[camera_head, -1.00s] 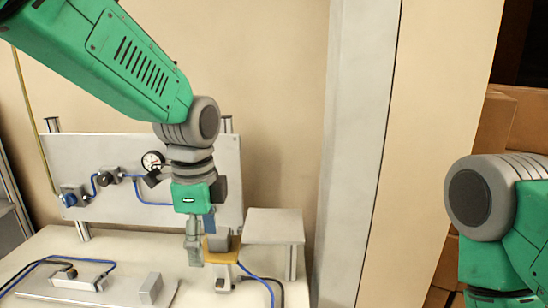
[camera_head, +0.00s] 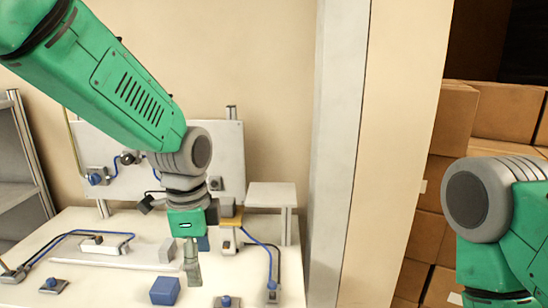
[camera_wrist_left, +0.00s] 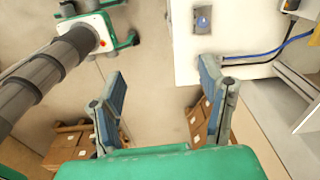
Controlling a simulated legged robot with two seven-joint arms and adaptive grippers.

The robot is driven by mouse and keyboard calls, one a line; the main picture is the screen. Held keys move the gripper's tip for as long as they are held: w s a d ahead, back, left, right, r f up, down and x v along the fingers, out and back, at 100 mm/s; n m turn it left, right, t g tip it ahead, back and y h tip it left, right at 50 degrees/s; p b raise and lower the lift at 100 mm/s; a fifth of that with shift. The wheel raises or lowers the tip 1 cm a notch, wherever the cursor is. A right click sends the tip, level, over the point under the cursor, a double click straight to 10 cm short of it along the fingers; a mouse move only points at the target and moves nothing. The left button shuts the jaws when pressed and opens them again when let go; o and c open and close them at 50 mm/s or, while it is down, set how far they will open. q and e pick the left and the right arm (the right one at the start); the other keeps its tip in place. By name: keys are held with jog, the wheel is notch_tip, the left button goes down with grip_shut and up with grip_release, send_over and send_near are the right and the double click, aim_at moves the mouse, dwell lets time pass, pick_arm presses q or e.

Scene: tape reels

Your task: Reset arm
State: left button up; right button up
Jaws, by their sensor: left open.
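My left gripper (camera_head: 192,268) points down over the front part of the white table (camera_head: 110,278), and its jaws look empty. In the left wrist view its two blue-grey fingers (camera_wrist_left: 165,88) stand wide apart with nothing between them. The table corner shows beyond the right finger in that view. My right arm shows at the right edge of the head view; its gripper is out of the picture.
A blue block (camera_head: 165,291) sits in front of the left gripper. A grey block (camera_head: 167,250), a white raised stand (camera_head: 272,195), an upright panel (camera_head: 105,140) and blue cables are on the table. Cardboard boxes (camera_head: 420,240) stack at the right behind a pillar (camera_head: 336,150).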

pick_arm(q)
jog(key=s+a+f+n+b, duration=0.2)
jog(key=s+a+f+n, duration=0.15)
jog(key=f, duration=0.65)
jog(key=s+a+f+n+b, duration=0.2)
jog(key=s+f+b, duration=0.15)
jog(key=f, duration=0.65)
jog(key=s+a+f+n+b, duration=0.2)
jog(key=s+f+n, duration=0.15)
jog(key=f, duration=0.75)
jog(key=s+a+f+n+b, duration=0.2)
jog(key=s+a+f+n, duration=0.1)
jog(key=s+f, duration=0.3)
jog(key=s+a+f+n+b, duration=0.3)
jog(key=s+f, duration=0.3)
jog(key=s, duration=0.5)
jog(key=shift+s+a+f+n+t, duration=0.2)
jog(key=shift+a+f+n+t, duration=0.1)
jog(key=shift+a+n, duration=0.45)
jog(key=shift+w+d, duration=0.15)
